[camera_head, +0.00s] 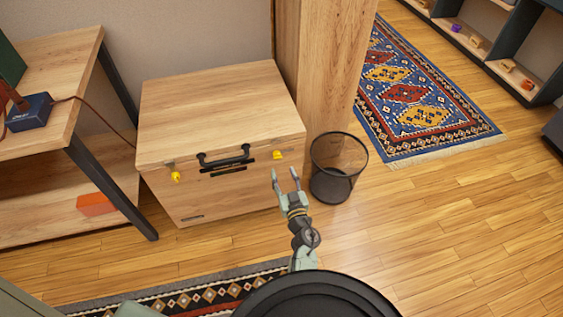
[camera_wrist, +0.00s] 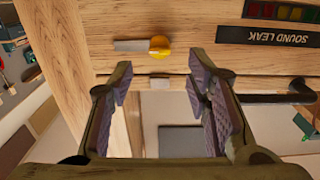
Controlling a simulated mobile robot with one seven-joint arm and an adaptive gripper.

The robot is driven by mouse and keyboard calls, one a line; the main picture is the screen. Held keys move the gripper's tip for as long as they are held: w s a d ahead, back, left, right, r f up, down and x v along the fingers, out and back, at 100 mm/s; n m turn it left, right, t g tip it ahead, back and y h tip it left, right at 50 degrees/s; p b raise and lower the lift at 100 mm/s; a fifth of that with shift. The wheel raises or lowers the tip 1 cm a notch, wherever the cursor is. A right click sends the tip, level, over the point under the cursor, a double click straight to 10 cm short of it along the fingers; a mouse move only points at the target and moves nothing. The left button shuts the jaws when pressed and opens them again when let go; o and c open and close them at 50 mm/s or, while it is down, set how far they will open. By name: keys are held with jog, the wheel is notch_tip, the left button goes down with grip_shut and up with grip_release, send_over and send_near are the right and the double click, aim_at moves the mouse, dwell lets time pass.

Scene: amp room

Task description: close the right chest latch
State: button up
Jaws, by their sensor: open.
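The wooden chest (camera_head: 215,105) stands against the wall with its lid down. The right chest latch (camera_head: 278,154) is a yellow piece on its front, right of the black handle (camera_head: 224,156). In the wrist view, where the chest appears upside down, the latch's yellow knob (camera_wrist: 159,46) has a metal strip (camera_wrist: 130,45) lying sideways, parallel to the lid seam. A small metal piece (camera_wrist: 158,88) sits across the seam. My gripper (camera_head: 285,173) is open and empty, pointing at the chest front near this latch. In the wrist view my gripper (camera_wrist: 160,75) shows the knob between its fingers' directions, apparently untouched.
The left latch (camera_head: 176,177) is also yellow. A black mesh bin (camera_head: 338,166) stands close right of my gripper, beside a wooden post (camera_head: 325,75). A wooden shelf (camera_head: 60,90) stands left. A patterned rug (camera_head: 150,300) lies in front; open floor (camera_head: 450,230) is at right.

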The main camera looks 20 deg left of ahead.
aim_at(277, 156)
jog(key=b+x, duration=0.1)
jog(key=x, duration=0.6)
jog(key=shift+c, duration=0.6)
jog(key=shift+d, duration=0.1)
grip_shut()
